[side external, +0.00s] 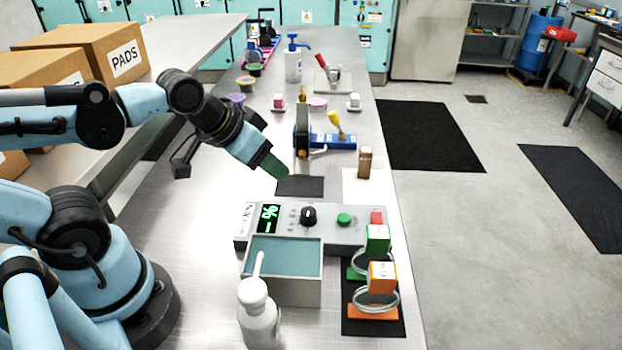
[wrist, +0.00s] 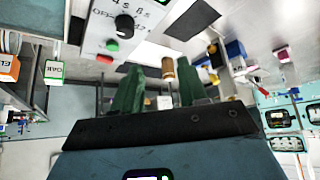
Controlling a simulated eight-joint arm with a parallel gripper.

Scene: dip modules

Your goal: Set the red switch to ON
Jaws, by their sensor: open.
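The red switch (side external: 376,217) is a small red block at the right end of the grey control box (side external: 345,235). Its ON or OFF position is too small to tell. In the wrist view the red switch (wrist: 97,61) shows at the box's lower edge, beside the green button (wrist: 112,45) and black knob (wrist: 124,24). My gripper (side external: 278,172), with green fingers, is in the air behind the box and to the left of the switch, apart from it. In the wrist view my gripper's fingers (wrist: 160,85) are spread with nothing held between them.
A green block (side external: 377,238) and an orange block (side external: 381,277) stand just in front of the switch. A teal-lined tray (side external: 285,290) and a white pump bottle (side external: 258,318) are in front of the box. A brown cylinder (side external: 365,163) stands behind it.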

